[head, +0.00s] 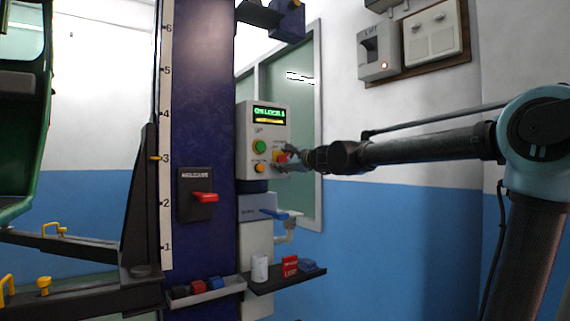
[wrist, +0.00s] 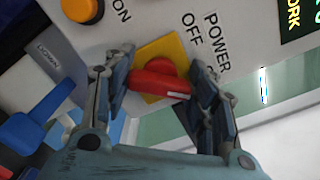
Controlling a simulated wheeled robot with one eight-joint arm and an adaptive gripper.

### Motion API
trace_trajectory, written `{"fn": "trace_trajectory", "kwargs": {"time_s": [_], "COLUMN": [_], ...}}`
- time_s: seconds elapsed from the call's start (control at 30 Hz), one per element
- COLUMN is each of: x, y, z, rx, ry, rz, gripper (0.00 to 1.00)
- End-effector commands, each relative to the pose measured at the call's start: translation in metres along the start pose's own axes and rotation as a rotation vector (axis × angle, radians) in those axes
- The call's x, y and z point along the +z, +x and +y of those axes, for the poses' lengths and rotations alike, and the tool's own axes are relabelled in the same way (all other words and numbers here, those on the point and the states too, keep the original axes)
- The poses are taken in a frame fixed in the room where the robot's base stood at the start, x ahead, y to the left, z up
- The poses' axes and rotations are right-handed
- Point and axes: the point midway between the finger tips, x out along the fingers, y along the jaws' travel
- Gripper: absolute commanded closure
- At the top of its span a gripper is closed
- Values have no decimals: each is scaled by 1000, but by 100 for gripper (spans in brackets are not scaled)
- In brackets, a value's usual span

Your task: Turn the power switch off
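The power switch is a red knob on a yellow square plate (wrist: 170,45), labelled POWER OFF, on the grey control box (head: 247,130). In the wrist view the red knob (wrist: 160,82) has its handle lying roughly sideways. My gripper (wrist: 161,78) has one finger at each end of the handle, with the knob between them. The fingers stand apart, and I cannot tell whether they press on it. In the head view my gripper (head: 286,158) reaches the box from the right and partly covers the switch.
The box has a green display (head: 269,115), a green button (head: 260,147) and an orange button (head: 259,168). Below are a blue-handled lever (head: 272,214) and a shelf (head: 290,279) with a white cup (head: 260,268). A red release lever (head: 205,197) is on the blue column.

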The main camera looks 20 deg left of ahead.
Motion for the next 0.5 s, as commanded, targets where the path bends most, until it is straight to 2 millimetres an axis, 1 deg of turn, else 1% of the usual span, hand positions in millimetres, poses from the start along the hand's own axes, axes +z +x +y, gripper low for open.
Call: {"fn": "trace_trajectory", "kwargs": {"time_s": [0.03,0.07,0.33,0.5], "x": [0,0,0,0], "y": [0,0,0,0], "z": [0,0,0,1], "rx": [0,0,1,1], "ry": [0,0,-11,-62], "rz": [0,0,-1,-1], "gripper": [69,73,73,73]}}
